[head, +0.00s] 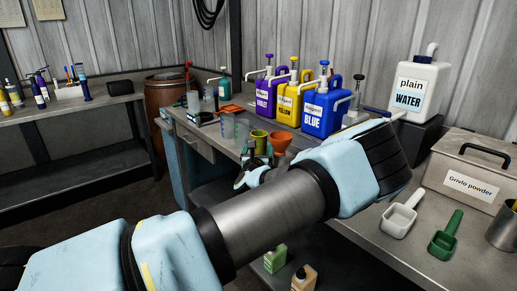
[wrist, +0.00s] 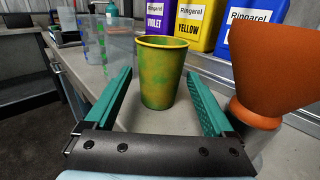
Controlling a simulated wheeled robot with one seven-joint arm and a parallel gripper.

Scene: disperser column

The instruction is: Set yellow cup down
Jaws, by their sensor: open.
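The yellow cup (wrist: 163,80), mottled with green, stands upright on the grey bench in the wrist view. It also shows in the head view (head: 259,139), small, beyond my arm. My gripper (wrist: 158,78) is open, with one teal finger on each side of the cup. A gap shows between the cup and each finger, and the cup rests on the bench. In the head view my gripper (head: 256,158) is partly hidden behind my forearm.
An orange funnel-like vessel (wrist: 275,70) stands close to the right finger. Clear cups (wrist: 112,45) stand behind the left finger. Violet, yellow and blue jugs (head: 324,112) line the back. The bench's front edge lies on the left in the wrist view.

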